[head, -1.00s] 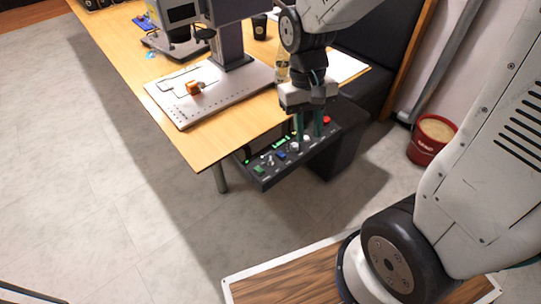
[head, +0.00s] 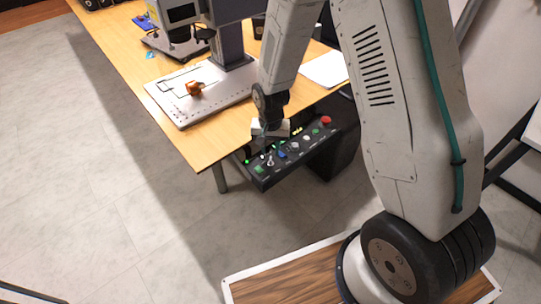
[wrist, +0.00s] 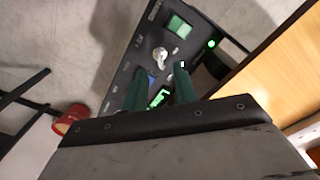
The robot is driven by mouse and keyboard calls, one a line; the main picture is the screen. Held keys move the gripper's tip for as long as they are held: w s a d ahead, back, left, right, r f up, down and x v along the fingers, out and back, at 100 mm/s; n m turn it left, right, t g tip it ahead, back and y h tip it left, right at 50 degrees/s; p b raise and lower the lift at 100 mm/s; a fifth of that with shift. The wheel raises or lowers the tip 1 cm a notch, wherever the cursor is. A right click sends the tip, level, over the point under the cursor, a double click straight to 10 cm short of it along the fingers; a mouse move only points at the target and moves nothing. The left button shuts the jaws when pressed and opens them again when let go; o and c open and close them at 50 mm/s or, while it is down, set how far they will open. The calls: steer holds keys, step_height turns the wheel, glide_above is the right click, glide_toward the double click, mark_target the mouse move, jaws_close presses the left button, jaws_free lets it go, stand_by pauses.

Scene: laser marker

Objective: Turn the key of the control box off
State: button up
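The black control box (head: 262,183) hangs under the front edge of the wooden table, its panel carrying a row of buttons and switches. In the wrist view, a silver key (wrist: 160,56) stands on the panel (wrist: 140,60) beside a green rocker switch (wrist: 179,26). My gripper (head: 266,150) is over the left part of the box. In the wrist view, my gripper (wrist: 160,72) has its two green fingers apart, with the key just beyond the gap between their tips. I cannot tell whether the fingers touch anything. Part of the panel is hidden behind the fingers.
The red emergency button (head: 326,120) is at the box's right end. A red bucket (wrist: 72,117) is on the floor. The floor left of the box is clear.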

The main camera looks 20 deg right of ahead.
step_height(320, 180, down, 4)
steer(key=shift+f, duration=0.1)
jaws_close()
